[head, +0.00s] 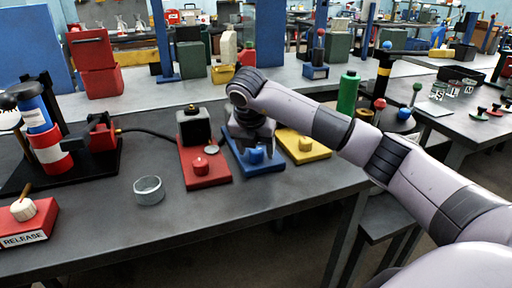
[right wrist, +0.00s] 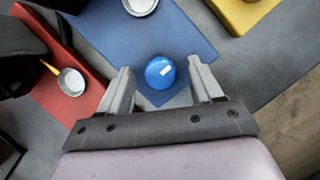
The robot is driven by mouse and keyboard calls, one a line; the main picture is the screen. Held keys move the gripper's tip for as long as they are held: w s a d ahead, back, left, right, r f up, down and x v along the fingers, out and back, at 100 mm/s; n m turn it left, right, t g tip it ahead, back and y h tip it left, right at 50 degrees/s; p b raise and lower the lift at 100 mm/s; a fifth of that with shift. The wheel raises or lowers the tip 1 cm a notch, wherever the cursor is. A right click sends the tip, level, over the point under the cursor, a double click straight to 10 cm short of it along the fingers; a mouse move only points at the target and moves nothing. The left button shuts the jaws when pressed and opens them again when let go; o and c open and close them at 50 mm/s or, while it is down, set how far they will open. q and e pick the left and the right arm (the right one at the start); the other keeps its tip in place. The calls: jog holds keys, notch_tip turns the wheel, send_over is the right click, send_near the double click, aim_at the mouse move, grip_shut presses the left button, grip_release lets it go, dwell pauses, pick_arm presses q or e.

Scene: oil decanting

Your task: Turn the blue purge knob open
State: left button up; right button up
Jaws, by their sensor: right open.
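The blue purge knob (right wrist: 160,73) is a round blue cap with a small white mark, on a blue base plate (right wrist: 118,30). In the head view the knob (head: 257,156) stands on the blue plate (head: 268,168), between the red and yellow plates. My right gripper (right wrist: 163,82) is open, with one finger on each side of the knob and a gap visible on both sides. In the head view the right gripper (head: 254,146) points down from above at the knob and hides the back of the blue plate. My left gripper is not in view.
A red plate (head: 218,178) with a red knob and black block lies left, a yellow plate (head: 318,152) right. A red box labelled RELEASE (head: 36,229) sits at the left edge. The table front is clear.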

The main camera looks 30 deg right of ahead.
aim_at(253, 167)
jog(key=v, duration=0.7)
dwell(0.6)
